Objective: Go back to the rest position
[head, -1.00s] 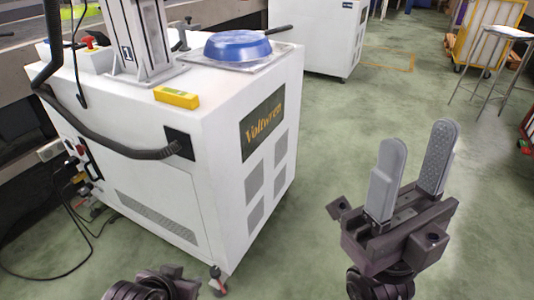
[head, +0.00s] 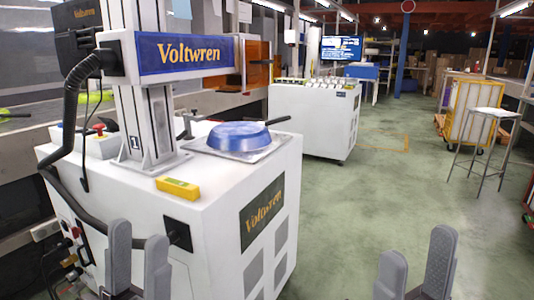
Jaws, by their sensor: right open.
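My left gripper (head: 137,262) shows at the bottom left, in front of the white machine, its two grey fingers upright and apart with nothing between them. My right gripper (head: 415,268) shows at the bottom right over the green floor, its two grey fingers apart and empty. The lower parts of both grippers are cut off by the picture's bottom edge. A blue pan (head: 238,138) lies upside down on a plate on top of the white machine, its dark handle pointing right.
The white Voltwren machine (head: 215,205) fills the left, with a column and a yellow device (head: 177,187) on top. A second white machine (head: 315,120) stands behind. A stool (head: 488,135) and a yellow-framed cart (head: 470,108) are at the right. Green floor between is clear.

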